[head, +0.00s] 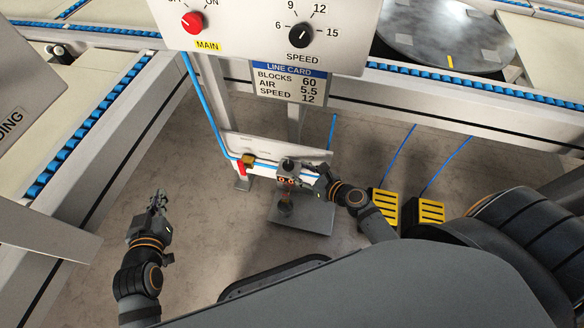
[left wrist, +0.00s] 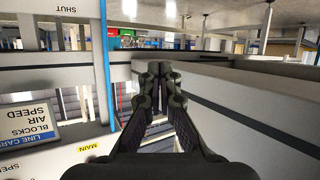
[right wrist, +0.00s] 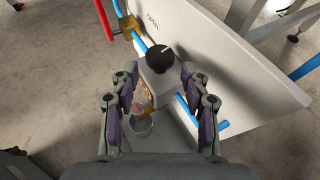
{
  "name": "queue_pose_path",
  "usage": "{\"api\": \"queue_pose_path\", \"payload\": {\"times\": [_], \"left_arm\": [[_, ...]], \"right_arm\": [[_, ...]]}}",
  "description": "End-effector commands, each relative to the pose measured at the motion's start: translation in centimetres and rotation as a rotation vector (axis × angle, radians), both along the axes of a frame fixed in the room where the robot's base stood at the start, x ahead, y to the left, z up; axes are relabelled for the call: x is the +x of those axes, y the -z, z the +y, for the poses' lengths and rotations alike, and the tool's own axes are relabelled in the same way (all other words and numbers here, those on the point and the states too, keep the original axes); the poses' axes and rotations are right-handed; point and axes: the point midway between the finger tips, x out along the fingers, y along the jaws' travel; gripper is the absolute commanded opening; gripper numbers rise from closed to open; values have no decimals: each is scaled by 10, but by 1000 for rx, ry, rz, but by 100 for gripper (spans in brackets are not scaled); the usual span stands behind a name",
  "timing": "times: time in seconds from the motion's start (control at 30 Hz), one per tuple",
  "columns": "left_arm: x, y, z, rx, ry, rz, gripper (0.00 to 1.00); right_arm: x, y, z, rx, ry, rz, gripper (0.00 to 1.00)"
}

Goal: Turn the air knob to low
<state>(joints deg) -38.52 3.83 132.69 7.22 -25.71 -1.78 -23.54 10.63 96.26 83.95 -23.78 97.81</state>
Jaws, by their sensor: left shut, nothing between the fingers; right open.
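The air knob is a black round knob (head: 288,164) on top of a grey regulator unit (right wrist: 155,80) on the low white panel; it also shows in the right wrist view (right wrist: 160,58). I cannot read its setting. Small orange-lit displays (head: 287,181) show below the knob. My right gripper (head: 318,176) is open just right of the unit in the head view. In the right wrist view its fingers (right wrist: 159,78) stand either side of the unit, with the knob ahead between the tips; no contact is visible. My left gripper (head: 157,203) is shut and empty, away at the left.
A brass valve (head: 248,160) with a red handle and a blue pipe sits left of the unit. Above hang a control panel with MAIN (head: 192,22) and SPEED (head: 300,35) knobs and a line card (head: 290,82). Yellow pedals (head: 430,211) stand right. Conveyors border the floor.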

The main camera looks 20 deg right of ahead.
Motion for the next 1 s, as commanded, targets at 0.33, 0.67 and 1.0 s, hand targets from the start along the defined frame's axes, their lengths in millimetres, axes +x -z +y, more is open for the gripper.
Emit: {"api": "queue_pose_path", "payload": {"times": [0.33, 0.67, 1.0], "left_arm": [[28, -80, 3, 8, -12, -333, 0], [32, -118, 4, 11, -16, -481, 0], [32, -119, 4, 11, -16, -485, 0]], "right_arm": [[28, 15, 13, -2, 1, 0, 47], [39, 19, 19, -3, -1, 1, 47], [39, 19, 19, -3, -1, 1, 34]]}}
